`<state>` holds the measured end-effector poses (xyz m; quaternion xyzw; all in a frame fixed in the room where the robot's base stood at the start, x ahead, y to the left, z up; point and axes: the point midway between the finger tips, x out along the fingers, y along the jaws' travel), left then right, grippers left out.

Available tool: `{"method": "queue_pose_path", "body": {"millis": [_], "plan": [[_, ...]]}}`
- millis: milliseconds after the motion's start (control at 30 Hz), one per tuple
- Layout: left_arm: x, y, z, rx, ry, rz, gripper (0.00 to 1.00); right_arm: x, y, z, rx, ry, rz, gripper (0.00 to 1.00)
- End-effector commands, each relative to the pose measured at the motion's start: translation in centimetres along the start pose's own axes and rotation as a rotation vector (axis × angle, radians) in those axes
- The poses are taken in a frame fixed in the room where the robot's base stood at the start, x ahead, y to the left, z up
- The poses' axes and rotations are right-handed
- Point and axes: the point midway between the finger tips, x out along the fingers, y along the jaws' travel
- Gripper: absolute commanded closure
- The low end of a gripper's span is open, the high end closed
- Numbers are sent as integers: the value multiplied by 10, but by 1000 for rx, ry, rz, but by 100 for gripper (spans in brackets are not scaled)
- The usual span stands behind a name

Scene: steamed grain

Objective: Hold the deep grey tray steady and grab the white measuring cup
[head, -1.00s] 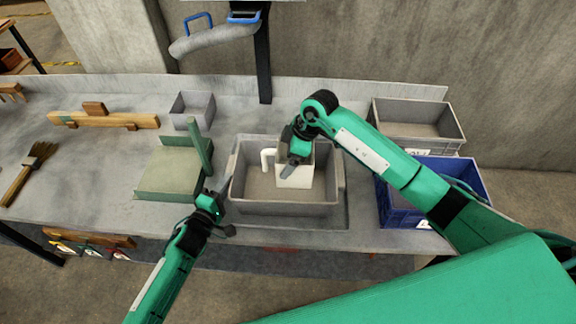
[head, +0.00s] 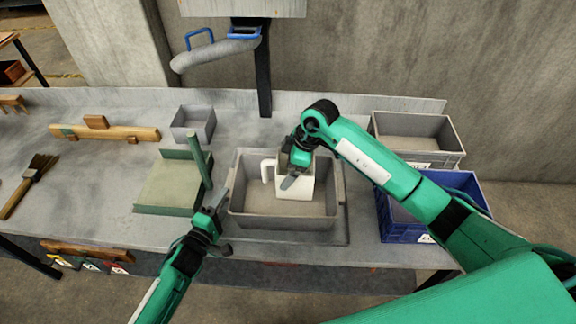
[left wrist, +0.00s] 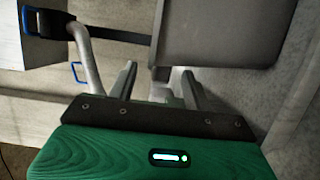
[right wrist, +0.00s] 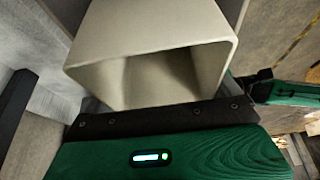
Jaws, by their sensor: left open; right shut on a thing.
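The deep grey tray (head: 290,223) sits on the bench in the middle of the head view. The white measuring cup (head: 297,190) is over the tray, with its handle toward the left. My right gripper (head: 295,165) is shut on the cup from above. The cup's square opening (right wrist: 150,75) fills the upper right wrist view and hides the fingertips. My left gripper (head: 220,222) is open just off the tray's front-left corner. Its fingers (left wrist: 160,85) show in the left wrist view near the tray wall (left wrist: 215,35); whether they straddle it I cannot tell.
A green stand with a post (head: 170,188) is close left of the tray. A small grey bin (head: 193,123) is behind it. A blue crate (head: 402,222) and a grey crate (head: 415,135) are on the right. A brush (head: 30,182) lies far left.

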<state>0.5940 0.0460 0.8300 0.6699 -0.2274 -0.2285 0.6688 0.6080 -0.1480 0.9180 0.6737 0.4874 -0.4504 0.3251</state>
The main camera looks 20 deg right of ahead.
Motion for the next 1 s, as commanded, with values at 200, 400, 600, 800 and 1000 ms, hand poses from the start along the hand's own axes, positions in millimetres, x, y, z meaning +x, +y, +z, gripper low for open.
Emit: {"method": "queue_pose_path", "body": {"millis": [200,400,600,800,1000], "plan": [[-47,-1,0,-1,0,-4,49,0,0,0,0,1,0,33],[-84,-1,0,-1,-1,-3,49,0,0,0,0,1,0,33],[-103,-1,0,0,0,-2,49,0,0,0,0,1,0,33],[-106,0,0,0,0,-1,49,0,0,0,0,1,0,33],[-106,12,0,0,0,-1,49,-20,1,-8,-1,2,3,33]]}}
